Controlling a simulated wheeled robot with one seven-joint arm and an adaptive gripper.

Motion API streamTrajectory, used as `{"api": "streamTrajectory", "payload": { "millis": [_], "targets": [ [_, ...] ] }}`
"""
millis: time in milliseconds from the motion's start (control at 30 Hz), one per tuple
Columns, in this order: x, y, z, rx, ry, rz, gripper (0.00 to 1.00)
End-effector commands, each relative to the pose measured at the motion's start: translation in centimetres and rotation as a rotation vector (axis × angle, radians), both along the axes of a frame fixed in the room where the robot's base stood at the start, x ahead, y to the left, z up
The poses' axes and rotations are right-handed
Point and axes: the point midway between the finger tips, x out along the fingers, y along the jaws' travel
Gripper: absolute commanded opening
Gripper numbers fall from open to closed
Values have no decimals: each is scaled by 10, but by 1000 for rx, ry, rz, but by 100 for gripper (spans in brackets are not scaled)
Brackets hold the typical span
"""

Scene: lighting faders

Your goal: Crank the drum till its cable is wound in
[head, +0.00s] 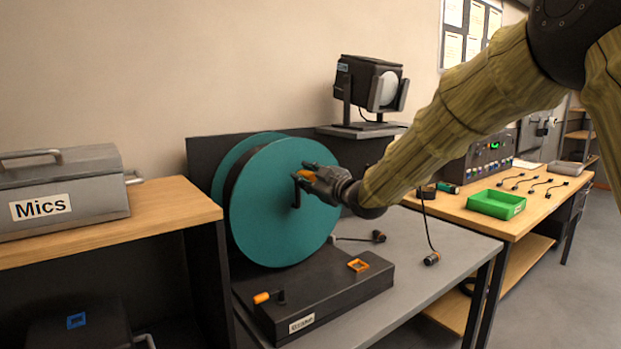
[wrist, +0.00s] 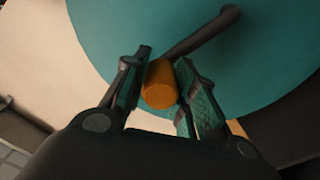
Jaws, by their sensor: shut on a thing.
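The drum (head: 275,215) is a large teal reel with two discs, standing upright on a dark base (head: 345,299). Its crank has a dark arm (wrist: 203,32) and an orange handle (wrist: 159,86). My gripper (head: 308,179) is at the drum's front face, shut on the orange handle. In the wrist view its two fingers (wrist: 160,92) lie on either side of the handle. The crank arm reaches from the handle to the upper right there. A cable with a dark plug (head: 379,237) lies on the grey table right of the drum. The cable's winding between the discs is mostly hidden.
A stage lamp (head: 368,85) stands on a shelf behind. A green tray (head: 496,204) and a Mics case (head: 62,190) flank the table.

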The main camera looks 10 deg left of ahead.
Motion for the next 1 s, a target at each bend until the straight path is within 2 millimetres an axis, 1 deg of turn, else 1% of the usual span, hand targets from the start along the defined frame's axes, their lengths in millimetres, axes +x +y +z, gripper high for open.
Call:
{"api": "streamTrajectory", "payload": {
  "millis": [33, 200, 233, 300, 333, 733, 867, 1000],
  "targets": [
    [-1, 0, -5, -5, 6, 0, 0],
    [-1, 0, -6, -5, 7, 1, 0],
    [-1, 0, -6, -6, 7, 1, 33],
    [-1, 0, -5, -5, 6, 0, 46],
    [-1, 0, -5, -5, 6, 0, 49],
    [-3, -3, -2, -1, 2, 0, 49],
    [-13, -13, -1, -1, 3, -1, 49],
    [-31, -30, -1, -1, 3, -1, 49]
  ]
}}
